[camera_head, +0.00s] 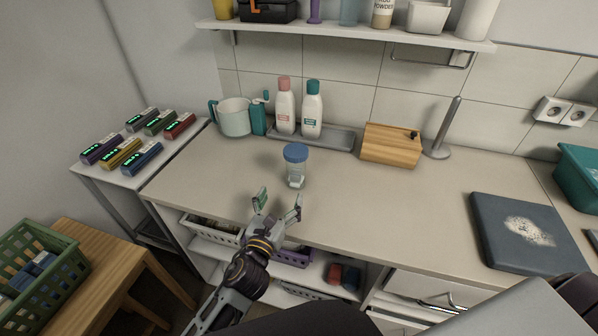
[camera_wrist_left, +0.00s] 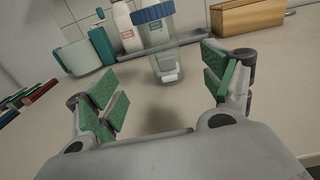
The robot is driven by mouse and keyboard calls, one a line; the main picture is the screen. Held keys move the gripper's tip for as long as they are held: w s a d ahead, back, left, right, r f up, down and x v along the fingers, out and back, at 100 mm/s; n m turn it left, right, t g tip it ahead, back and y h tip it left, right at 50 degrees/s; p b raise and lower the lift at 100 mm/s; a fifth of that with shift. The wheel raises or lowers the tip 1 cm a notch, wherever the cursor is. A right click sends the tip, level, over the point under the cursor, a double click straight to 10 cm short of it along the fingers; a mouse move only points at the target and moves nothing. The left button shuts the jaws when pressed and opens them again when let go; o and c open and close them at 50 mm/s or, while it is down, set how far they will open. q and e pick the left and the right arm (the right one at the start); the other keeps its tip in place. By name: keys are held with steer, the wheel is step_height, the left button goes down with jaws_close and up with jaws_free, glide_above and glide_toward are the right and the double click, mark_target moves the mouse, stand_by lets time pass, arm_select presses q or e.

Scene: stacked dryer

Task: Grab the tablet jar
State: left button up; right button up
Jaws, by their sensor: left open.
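The tablet jar (camera_head: 295,168) is a clear jar with a blue lid and pale contents at its bottom. It stands upright on the counter (camera_head: 222,181), near the middle. In the left wrist view the jar (camera_wrist_left: 164,50) is ahead, between the fingers in the picture but beyond their tips. My left gripper (camera_head: 278,202) is open and empty, just in front of the jar and not touching it. Its green finger pads also show in the left wrist view (camera_wrist_left: 160,85). My right gripper is not in view.
Behind the jar, a grey tray (camera_head: 341,139) holds two bottles (camera_head: 285,108). A mug (camera_head: 234,119), a wooden box (camera_head: 389,146) and a paper-towel stand (camera_head: 440,145) are along the wall. A dark board (camera_head: 528,233) lies at right. Counter around the jar is clear.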

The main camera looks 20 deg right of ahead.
mark_target(293, 172)
arm_select(q)
steer(key=shift+w+d+r, duration=0.15)
steer(key=shift+w+d, duration=0.1)
steer(key=shift+s+r, duration=0.1)
steer(key=shift+w+d, duration=0.1)
steer(key=shift+w, duration=0.1)
steer(key=x, duration=0.5)
steer(key=shift+w+d, duration=0.2)
steer(key=shift+w, duration=0.05)
steer(key=shift+x, duration=1.05)
steer(key=shift+w+d, duration=0.1)
steer(key=shift+w, duration=0.15)
steer(key=shift+r, duration=0.1)
steer(key=shift+x, duration=0.8)
steer(key=shift+p+x, duration=0.3)
steer(key=shift+x, duration=0.7)
steer(key=shift+w+d+r, duration=0.2)
steer(key=shift+w+d, duration=0.15)
steer(key=shift+w, duration=0.05)
steer(key=shift+w+d, duration=0.1)
steer(key=shift+w, duration=0.05)
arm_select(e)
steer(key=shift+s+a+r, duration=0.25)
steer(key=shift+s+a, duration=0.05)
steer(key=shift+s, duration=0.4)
